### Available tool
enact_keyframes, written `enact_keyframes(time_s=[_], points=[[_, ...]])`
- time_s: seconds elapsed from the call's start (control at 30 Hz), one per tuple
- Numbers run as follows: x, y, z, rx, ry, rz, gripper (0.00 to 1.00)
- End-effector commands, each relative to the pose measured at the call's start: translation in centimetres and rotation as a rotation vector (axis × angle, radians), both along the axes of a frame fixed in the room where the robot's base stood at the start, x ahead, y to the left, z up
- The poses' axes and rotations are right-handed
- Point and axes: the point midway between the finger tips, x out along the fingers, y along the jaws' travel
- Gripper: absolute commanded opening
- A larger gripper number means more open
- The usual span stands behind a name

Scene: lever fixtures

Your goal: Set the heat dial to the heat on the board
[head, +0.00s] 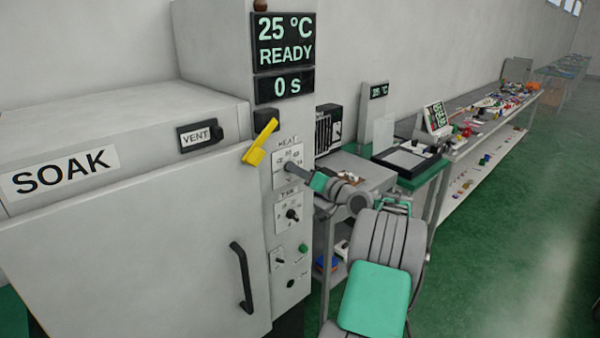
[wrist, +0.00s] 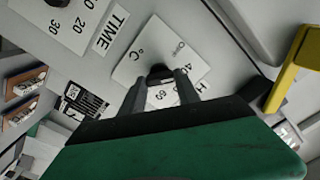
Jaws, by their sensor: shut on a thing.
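The heat dial (head: 289,166) is a dark knob on a white scale plate marked HEAT, on the front panel of the grey SOAK oven (head: 150,235). My gripper (head: 297,171) reaches it from the right. In the wrist view the dark knob (wrist: 160,72) sits between the two fingertips, which are shut on it. The scale around it shows °C, 40 and 60; my fingers hide part of it, and the pointer cannot be made out. The oven display (head: 286,41) reads 25 °C READY. A small board with green lines (head: 436,117) stands on the bench, too small to read.
The time dial (head: 292,214) is just below the heat dial. A yellow lever (head: 260,142) sticks out above left. A green button (head: 303,248) and the door handle (head: 242,277) are lower. A cluttered bench (head: 470,140) runs right; the green floor there is clear.

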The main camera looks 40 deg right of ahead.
Motion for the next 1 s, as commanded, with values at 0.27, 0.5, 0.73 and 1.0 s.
enact_keyframes(time_s=[0.27, 0.5, 0.73, 1.0], points=[[-0.02, -0.06, 0.08, 0.111, 0.002, -0.001, 0.00], [-0.02, -0.06, 0.05, 0.139, 0.003, -0.001, 0.00], [-0.02, -0.06, 0.07, 0.139, 0.003, -0.001, 0.00], [0.00, -0.04, 0.03, 0.139, 0.003, -0.001, 0.54]])
